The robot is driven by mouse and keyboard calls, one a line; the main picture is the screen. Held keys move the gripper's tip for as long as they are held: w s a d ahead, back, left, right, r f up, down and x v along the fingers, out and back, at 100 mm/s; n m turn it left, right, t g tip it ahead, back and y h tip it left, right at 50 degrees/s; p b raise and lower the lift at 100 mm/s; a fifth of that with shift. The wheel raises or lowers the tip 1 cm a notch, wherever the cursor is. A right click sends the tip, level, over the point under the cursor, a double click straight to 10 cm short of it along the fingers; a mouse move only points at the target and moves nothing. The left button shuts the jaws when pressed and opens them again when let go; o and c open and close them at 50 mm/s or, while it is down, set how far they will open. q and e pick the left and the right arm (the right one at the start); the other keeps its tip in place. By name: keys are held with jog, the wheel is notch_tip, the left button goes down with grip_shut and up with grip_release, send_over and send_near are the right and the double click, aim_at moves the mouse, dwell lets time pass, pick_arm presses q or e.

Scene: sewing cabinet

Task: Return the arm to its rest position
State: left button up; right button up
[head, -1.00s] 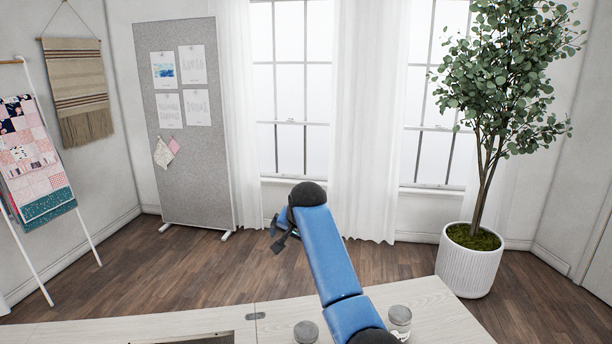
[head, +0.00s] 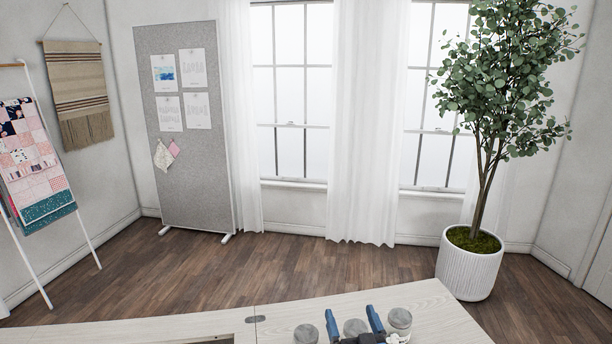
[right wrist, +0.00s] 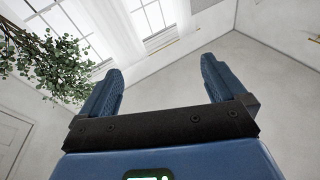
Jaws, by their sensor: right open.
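My right gripper (head: 350,310) shows at the bottom edge of the head view, over the pale cabinet top (head: 290,312), with its two blue fingers pointing up in the picture. The right wrist view also shows the gripper (right wrist: 161,66), its fingers wide apart with nothing between them. That view faces the walls and windows. Most of my right arm is out of the head view. My left arm and gripper are not in view.
Grey-lidded jars stand on the cabinet top: one left of the gripper (head: 306,334), one seen between its fingers (head: 355,328), one to the right (head: 400,319). An opening (head: 195,340) shows at the bottom left. A potted tree (head: 469,265) stands beyond.

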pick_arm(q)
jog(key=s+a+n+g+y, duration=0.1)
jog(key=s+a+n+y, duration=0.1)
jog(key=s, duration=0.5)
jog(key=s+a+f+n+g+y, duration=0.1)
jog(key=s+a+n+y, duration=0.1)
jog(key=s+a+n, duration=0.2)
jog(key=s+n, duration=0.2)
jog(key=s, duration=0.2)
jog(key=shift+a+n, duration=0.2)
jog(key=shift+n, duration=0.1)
pick_arm(e)
jog(key=s+d+f+h, duration=0.1)
jog(key=s+d+f, duration=0.2)
jog(key=s, duration=0.8)
jog(key=s+d+f+g+h, duration=0.1)
jog(key=s+d+f, duration=0.2)
jog(key=s, duration=0.9)
jog(key=s+d+f+m+g+h, duration=0.1)
jog(key=s+d+f, duration=0.2)
jog(key=s, duration=0.9)
jog(key=shift+d+h, duration=0.4)
jog(key=shift+d, duration=0.5)
jog(key=shift+s, duration=0.1)
